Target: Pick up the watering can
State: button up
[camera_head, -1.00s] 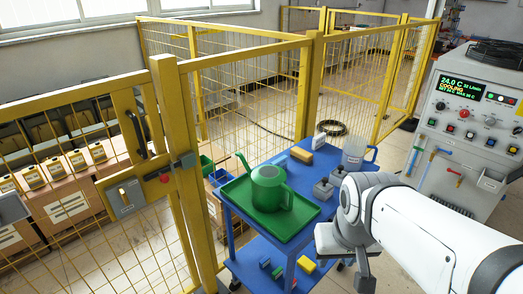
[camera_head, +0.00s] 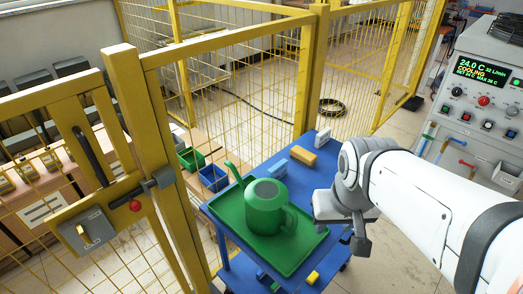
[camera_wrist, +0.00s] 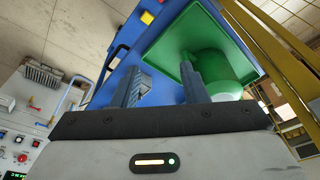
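The green watering can (camera_head: 265,208) stands upright on a green tray (camera_head: 292,262) on the blue cart. Its spout points to the upper left and its handle is on the right, towards my arm. My gripper (camera_wrist: 160,84) is open, with two dark fingers apart. In the wrist view, the can (camera_wrist: 228,68) is beyond the fingers, on the right finger's side, and that finger overlaps it in the picture. Nothing is held between the fingers. In the head view the fingers are mostly hidden by my wrist, right of the can.
A yellow mesh fence with a post (camera_head: 171,140) stands close on the cart's left. A yellow block (camera_head: 302,155) and a blue block (camera_head: 278,168) lie on the cart's (camera_head: 263,166) back part. Coiled hose (camera_head: 332,107) lies beyond the fence.

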aim_at(295, 225)
jog(key=w+a+f+m+g+y+p, duration=0.1)
jog(key=w+a+f+m+g+y, duration=0.15)
jog(key=w+f+m, duration=0.3)
jog(key=w+a+f+m+g+y+p, duration=0.1)
jog(key=w+f+m+g+y+p, duration=0.15)
jog(key=w+f+m, duration=0.35)
jog(key=shift+h, duration=0.6)
jog(key=x, duration=0.3)
jog(key=b+x, duration=0.1)
jog(key=x, duration=0.1)
jog(key=shift+w+a+f, duration=0.15)
jog(key=shift+w+f, duration=0.05)
jog(key=shift+w, duration=0.15)
jog(key=shift+c, duration=0.3)
grip_shut()
jog(key=shift+w+r, duration=0.1)
